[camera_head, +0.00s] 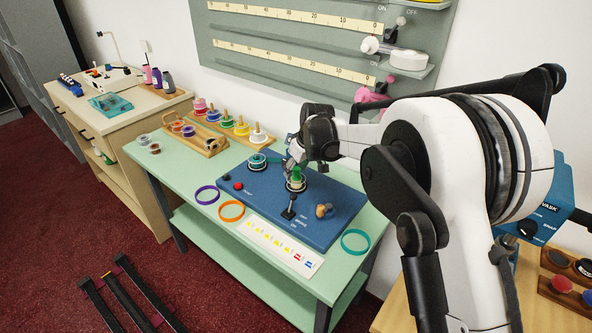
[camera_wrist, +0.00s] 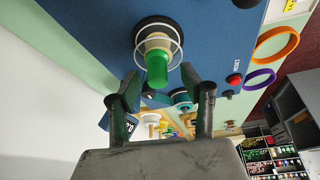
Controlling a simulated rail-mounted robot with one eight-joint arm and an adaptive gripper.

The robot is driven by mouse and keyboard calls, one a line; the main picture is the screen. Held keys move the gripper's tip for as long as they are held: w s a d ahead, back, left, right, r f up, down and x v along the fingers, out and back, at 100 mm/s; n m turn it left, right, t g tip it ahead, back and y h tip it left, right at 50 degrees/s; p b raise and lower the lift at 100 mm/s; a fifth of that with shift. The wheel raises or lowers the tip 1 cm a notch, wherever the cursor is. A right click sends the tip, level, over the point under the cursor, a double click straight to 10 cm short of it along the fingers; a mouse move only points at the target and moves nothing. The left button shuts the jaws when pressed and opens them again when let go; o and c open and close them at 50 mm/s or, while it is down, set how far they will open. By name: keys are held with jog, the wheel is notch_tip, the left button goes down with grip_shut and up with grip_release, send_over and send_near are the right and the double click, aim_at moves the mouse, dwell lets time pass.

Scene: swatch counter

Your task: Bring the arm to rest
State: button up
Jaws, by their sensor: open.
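My gripper (camera_head: 292,160) is above the blue panel (camera_head: 321,225) on the green counter, beside a spool-like stand with a green top (camera_head: 296,179). In the wrist view my gripper (camera_wrist: 163,95) has its two dark fingers spread wide. The green-topped stand (camera_wrist: 157,66), with a pale ring around it, appears beyond the fingertips, and I see nothing held between them. My white and black arm reaches in from the right of the head view and hides part of the counter's back.
Purple (camera_head: 207,195), orange (camera_head: 231,211) and teal (camera_head: 355,242) rings lie around the panel. A black lever (camera_head: 290,208) stands up from it, with a red button (camera_head: 238,186) at left. Spools on pegs (camera_head: 241,126) stand behind. A ruler board (camera_head: 300,45) hangs on the wall.

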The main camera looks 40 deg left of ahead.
jog(key=shift+r+p, duration=0.9)
jog(key=shift+r, duration=2.25)
